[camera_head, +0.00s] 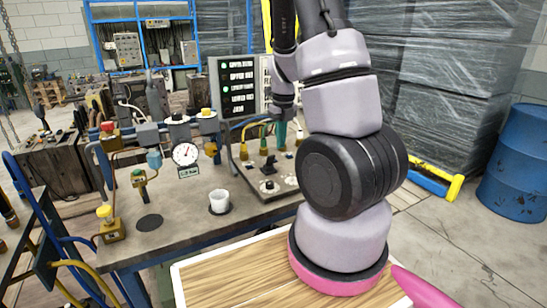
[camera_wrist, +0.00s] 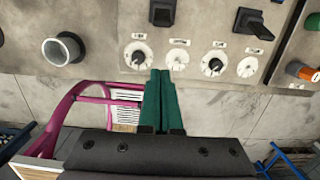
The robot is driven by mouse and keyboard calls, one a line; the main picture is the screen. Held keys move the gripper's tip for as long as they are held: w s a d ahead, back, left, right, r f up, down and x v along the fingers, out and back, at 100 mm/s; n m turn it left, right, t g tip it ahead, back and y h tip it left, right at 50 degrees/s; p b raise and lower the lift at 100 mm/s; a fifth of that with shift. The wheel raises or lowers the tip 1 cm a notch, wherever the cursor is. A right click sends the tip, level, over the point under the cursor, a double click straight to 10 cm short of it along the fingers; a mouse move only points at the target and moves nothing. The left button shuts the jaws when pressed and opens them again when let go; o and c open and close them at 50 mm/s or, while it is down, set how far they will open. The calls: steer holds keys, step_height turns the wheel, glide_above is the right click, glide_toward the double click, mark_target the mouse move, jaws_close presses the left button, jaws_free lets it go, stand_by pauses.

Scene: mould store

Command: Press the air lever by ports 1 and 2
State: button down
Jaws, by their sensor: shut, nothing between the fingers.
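My gripper (camera_wrist: 160,74) points at the control plate (camera_wrist: 115,25) with its two green fingers closed together and empty. It also shows in the head view (camera_head: 281,138), partly behind my arm. Two black levers stand on the plate: a left one (camera_wrist: 162,12) and a right one (camera_wrist: 247,22). In the wrist view a row of round white ports lies nearer the fingers. Two ports, the first (camera_wrist: 138,54) and third (camera_wrist: 213,66), have dark centres. The second (camera_wrist: 178,58) and fourth (camera_wrist: 247,66) look pale. The labels are too small to read. The fingertips appear just below the first two ports; contact cannot be told.
A white cup (camera_head: 219,200) stands on the bench (camera_head: 175,235) left of the plate. A pressure gauge (camera_head: 186,154) and valves on pipes stand farther left. A lamp board (camera_head: 238,88) rises behind. A blue drum (camera_head: 517,165) stands on the floor at right.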

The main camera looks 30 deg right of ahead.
mark_target(270, 162)
steer(key=f, duration=1)
steer(key=shift+w+f, duration=0.15)
steer(key=shift+w, duration=0.2)
steer(key=shift+w+r, duration=0.35)
steer(key=shift+w, duration=0.3)
steer(key=shift+w+r, duration=0.35)
steer(key=shift+w, duration=0.25)
steer(key=shift+w+r, duration=0.3)
steer(key=shift+w, duration=0.3)
steer(key=shift+w, duration=0.15)
